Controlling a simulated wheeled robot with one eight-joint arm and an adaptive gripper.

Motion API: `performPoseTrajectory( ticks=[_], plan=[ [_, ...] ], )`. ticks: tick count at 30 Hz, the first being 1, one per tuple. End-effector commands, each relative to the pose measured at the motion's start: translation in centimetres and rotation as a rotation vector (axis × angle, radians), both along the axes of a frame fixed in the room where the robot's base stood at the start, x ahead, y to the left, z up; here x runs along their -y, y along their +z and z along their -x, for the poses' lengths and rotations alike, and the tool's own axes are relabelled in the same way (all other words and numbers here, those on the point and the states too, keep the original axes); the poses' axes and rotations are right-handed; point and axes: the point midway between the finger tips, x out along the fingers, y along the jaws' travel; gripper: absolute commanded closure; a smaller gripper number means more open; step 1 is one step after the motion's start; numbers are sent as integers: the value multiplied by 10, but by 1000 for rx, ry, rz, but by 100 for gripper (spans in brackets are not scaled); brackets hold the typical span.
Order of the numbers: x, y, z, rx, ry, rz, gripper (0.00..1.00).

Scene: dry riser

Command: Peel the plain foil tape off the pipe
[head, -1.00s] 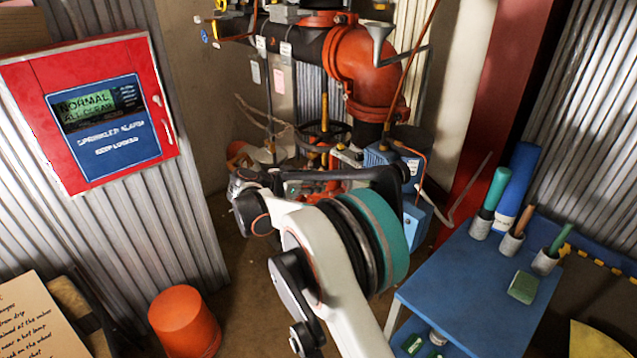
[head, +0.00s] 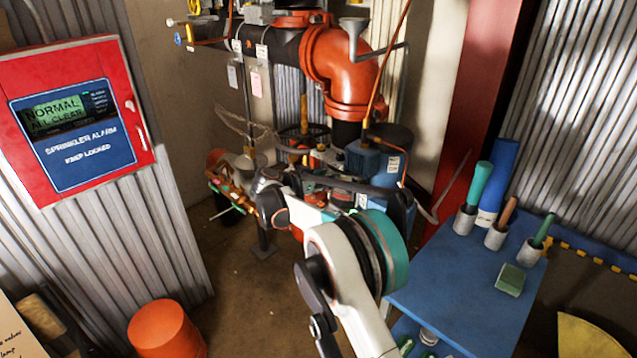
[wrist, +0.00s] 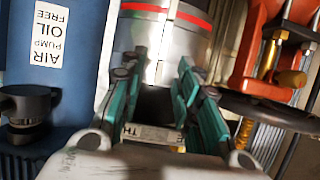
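In the wrist view, a silvery grey pipe or wrapped pipe section (wrist: 178,48) stands just beyond my fingertips, with red bands near the top. I cannot tell which part of this silvery surface is plain foil tape, and no loose tape end shows clearly. My gripper (wrist: 160,85) has two teal fingers spread apart, with a dark gap between them. A pale lettered label (wrist: 152,134) shows low between the fingers, partly covered. In the head view my own arm hides the gripper and the spot it faces.
A blue air pump (wrist: 50,90) is close on the left in the wrist view; a dark handwheel (wrist: 268,112) and red valve body (wrist: 262,50) are close on the right. The head view shows a blue cart (head: 455,285), orange bucket (head: 165,328) and red alarm panel (head: 72,120).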

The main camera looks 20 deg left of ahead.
Motion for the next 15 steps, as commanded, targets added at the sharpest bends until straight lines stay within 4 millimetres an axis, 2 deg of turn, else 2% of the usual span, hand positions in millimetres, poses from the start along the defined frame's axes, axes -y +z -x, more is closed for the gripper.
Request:
performPoseTrajectory(
  ticks=[8,11,12,15],
  plan=[
    [1,0,-1,0,0,0,70],
    [1,0,-1,0,0,0,88],
    [1,0,-1,0,-1,0,97],
    [1,0,-1,0,-1,0,100]
  ],
)
